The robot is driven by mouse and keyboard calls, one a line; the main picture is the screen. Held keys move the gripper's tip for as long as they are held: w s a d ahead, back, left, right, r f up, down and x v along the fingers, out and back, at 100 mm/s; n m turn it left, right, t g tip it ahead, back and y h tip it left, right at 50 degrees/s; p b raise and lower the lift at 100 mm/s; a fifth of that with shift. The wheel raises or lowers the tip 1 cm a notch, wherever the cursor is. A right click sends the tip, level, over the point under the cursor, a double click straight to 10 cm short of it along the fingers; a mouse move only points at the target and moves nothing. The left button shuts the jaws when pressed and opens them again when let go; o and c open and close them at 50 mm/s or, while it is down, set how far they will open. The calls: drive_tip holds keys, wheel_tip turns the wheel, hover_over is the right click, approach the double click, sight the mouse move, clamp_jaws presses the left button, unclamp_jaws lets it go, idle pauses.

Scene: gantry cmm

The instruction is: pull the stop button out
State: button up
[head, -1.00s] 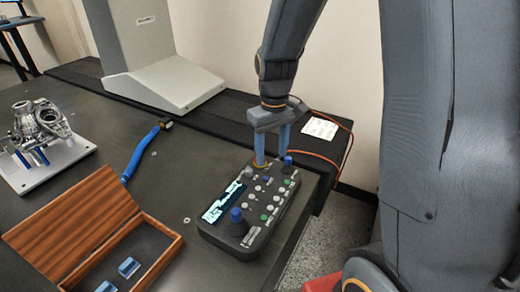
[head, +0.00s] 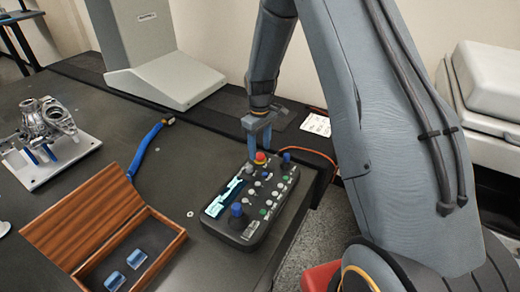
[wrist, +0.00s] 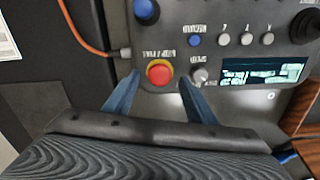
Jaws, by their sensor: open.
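The red stop button (head: 260,156) with a yellow ring sits at the far end of the dark control box (head: 222,224). In the wrist view the stop button (wrist: 159,72) lies near the fingertips, with one blue finger to each side. My gripper (head: 260,143) is open over that end of the box and points down; it also shows in the wrist view (wrist: 159,79). I see gaps between the button and both fingers in the wrist view. I cannot tell the exact height of the fingertips relative to the button.
A blue knob (wrist: 145,10) and a small grey knob (wrist: 199,75) flank the stop button. An orange cable (head: 318,153) leaves the box. An open wooden case (head: 150,268) and a metal part on a plate (head: 45,170) stand to the left. The table edge is close on the right.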

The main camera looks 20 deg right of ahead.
sight(260, 155)
drive_tip(key=shift+f, duration=0.85)
drive_tip(key=shift+c, duration=0.2)
clamp_jaws()
drive_tip(key=shift+w+r, duration=0.1)
drive_tip(key=shift+r, duration=0.5)
drive_tip(key=shift+o, duration=0.2)
unclamp_jaws()
wheel_tip(260, 155, up, 8)
drive_tip(key=b, duration=0.1)
